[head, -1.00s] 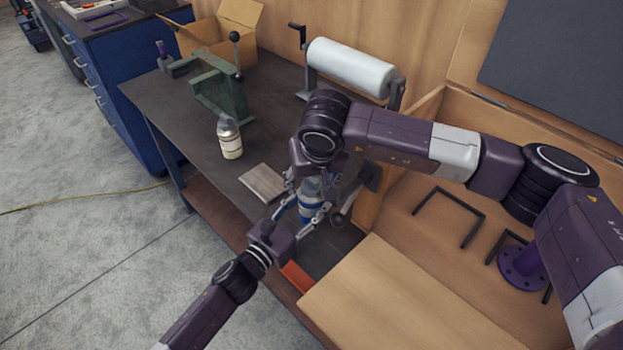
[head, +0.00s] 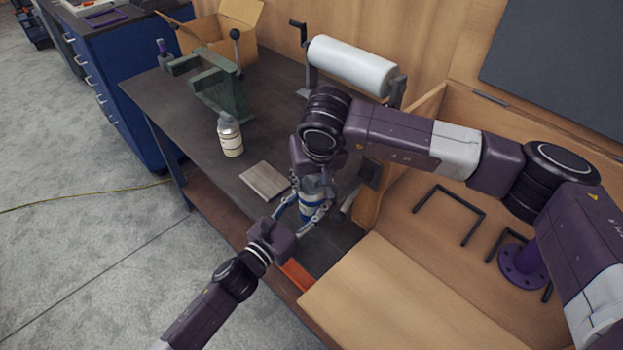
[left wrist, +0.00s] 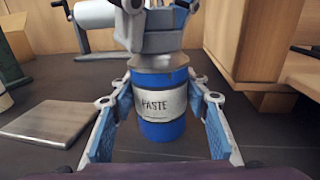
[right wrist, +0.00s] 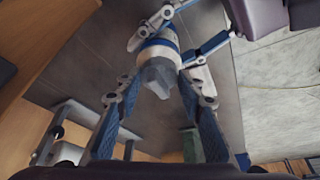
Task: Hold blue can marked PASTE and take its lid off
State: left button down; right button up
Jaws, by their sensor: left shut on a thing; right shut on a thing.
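The blue can (left wrist: 162,130) has a white band marked PASTE and stands upright at the table's near edge. It also shows in the head view (head: 311,208), partly hidden by my grippers. Its grey lid (right wrist: 157,78) is on top of the can in the right wrist view. My left gripper (left wrist: 160,100) is shut on the can's body, one finger on each side. My right gripper (right wrist: 158,88) reaches down from above and is shut on the lid. In the head view the lid is mostly hidden by the right gripper.
A flat board (head: 264,181) lies left of the can. A cream bottle (head: 230,137), a green vise (head: 218,92) and an open cardboard box (head: 215,40) stand farther back. A white roll on a stand (head: 350,65) is behind. A wooden bench (head: 400,295) borders the right.

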aim_at(312, 180)
jog(key=shift+r, duration=0.1)
jog(key=shift+r, duration=1)
pick_arm(q)
jog(key=shift+r, duration=0.1)
pick_arm(e)
jog(key=shift+r, duration=2)
pick_arm(q)
jog(key=c, duration=1)
grip_release()
